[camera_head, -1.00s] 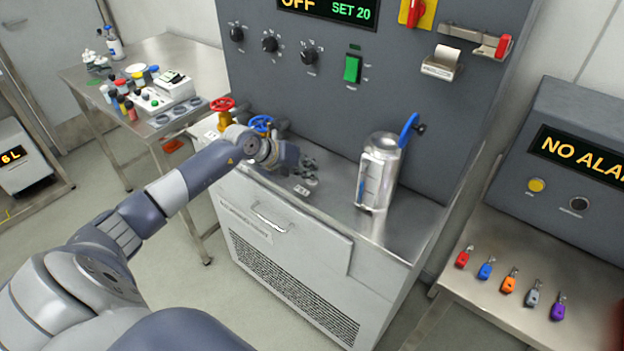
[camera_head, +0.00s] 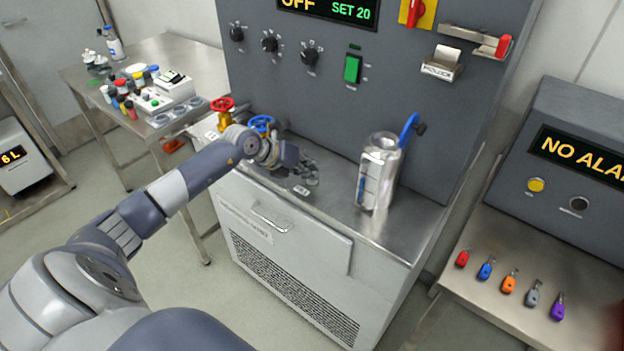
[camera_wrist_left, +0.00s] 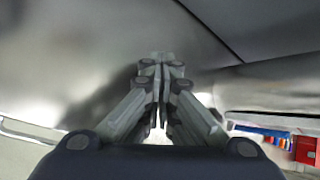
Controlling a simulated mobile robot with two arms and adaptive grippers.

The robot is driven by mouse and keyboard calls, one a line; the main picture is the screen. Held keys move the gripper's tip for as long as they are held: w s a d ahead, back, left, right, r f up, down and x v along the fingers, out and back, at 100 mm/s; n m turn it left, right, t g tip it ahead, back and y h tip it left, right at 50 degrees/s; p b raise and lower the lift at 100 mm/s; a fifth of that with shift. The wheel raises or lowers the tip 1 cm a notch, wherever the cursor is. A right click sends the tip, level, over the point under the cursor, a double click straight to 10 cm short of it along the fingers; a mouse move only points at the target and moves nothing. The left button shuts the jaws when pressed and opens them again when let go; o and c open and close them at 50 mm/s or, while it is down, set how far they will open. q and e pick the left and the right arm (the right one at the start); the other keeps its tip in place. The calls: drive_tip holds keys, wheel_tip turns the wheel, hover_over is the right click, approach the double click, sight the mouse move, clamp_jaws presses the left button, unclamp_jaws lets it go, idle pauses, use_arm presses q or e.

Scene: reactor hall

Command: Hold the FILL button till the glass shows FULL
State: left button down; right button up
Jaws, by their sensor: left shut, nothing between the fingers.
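A shiny metal vessel (camera_head: 383,168) stands upright on the steel counter (camera_head: 345,218), with a narrow sight strip (camera_head: 362,188) on its left side that shows blue. I cannot read any FULL mark on it. My left gripper (camera_head: 311,175) is shut and empty, low over the counter to the left of the vessel and apart from it. In the left wrist view its fingertips (camera_wrist_left: 163,62) meet close to a blurred steel surface. A small pale label (camera_head: 301,190) lies just in front of the fingers. I cannot make out the FILL button; the gripper may hide it. My right gripper is not in view.
Red (camera_head: 222,104) and blue (camera_head: 262,123) valve wheels stand behind my left wrist. The grey panel (camera_head: 300,95) behind carries knobs and a green switch (camera_head: 352,69). Several coloured tags lie on the right bench (camera_head: 500,240).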

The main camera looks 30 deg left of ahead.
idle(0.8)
use_arm(q)
drive_tip(key=shift+r+p, duration=0.6)
drive_tip(key=shift+r, duration=0.25)
drive_tip(key=shift+r+p, duration=1.95)
drive_tip(key=shift+r, duration=0.55)
drive_tip(key=shift+f, duration=0.1)
